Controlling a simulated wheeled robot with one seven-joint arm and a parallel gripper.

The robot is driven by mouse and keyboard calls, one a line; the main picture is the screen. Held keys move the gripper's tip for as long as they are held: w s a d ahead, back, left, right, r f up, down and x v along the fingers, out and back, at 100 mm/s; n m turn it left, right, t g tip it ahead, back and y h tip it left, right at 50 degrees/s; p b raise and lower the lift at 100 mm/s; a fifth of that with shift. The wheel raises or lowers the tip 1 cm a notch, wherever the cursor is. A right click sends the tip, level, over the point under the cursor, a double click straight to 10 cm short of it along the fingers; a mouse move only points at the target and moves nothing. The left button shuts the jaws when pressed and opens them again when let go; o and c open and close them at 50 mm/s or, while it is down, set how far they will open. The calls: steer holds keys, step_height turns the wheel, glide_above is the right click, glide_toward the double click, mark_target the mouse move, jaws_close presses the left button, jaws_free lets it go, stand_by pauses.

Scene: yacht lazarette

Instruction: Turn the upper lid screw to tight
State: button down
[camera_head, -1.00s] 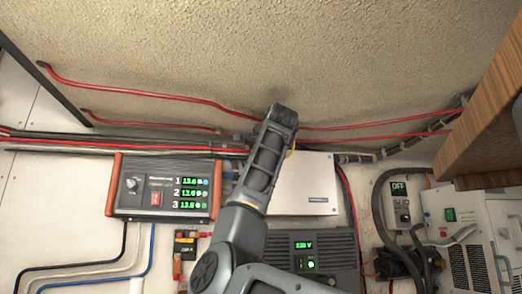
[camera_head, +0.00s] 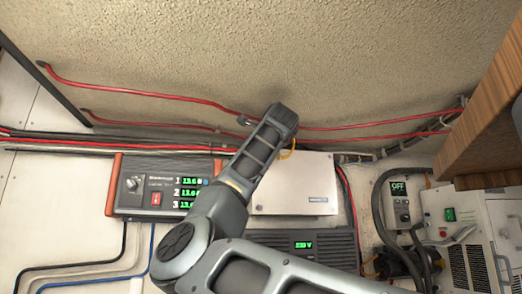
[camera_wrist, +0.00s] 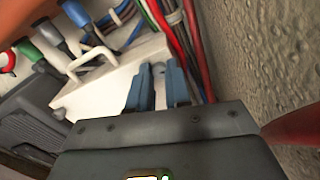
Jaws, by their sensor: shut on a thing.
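The white box with its lid (camera_head: 310,185) is on the wall in the head view, just right of my forearm. It also shows in the wrist view as a pale surface (camera_wrist: 100,95) behind my fingers. My gripper (camera_wrist: 158,72) points at the box with its two blue-grey fingers close together. A small grey piece, apparently the upper lid screw (camera_wrist: 158,67), shows between the fingertips, and the fingers are shut on it. Its turn position cannot be read. My arm hides the gripper and the screw in the head view.
Red cables (camera_head: 370,127) run along the textured hull above the box. A red-ended charger (camera_head: 150,185) is at left, and a dark unit with a green display (camera_head: 325,243) is below. A wooden shelf (camera_head: 485,130) juts in at right.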

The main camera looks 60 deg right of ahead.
steer(key=shift+f, duration=0.1)
stand_by(0.3)
steer(key=c, duration=1.1)
jaws_free()
steer(key=shift+o, duration=0.2)
steer(key=b+v, duration=0.2)
steer(key=v, duration=0.5)
steer(key=shift+s+a+b, duration=0.25)
steer(key=shift+b, duration=0.1)
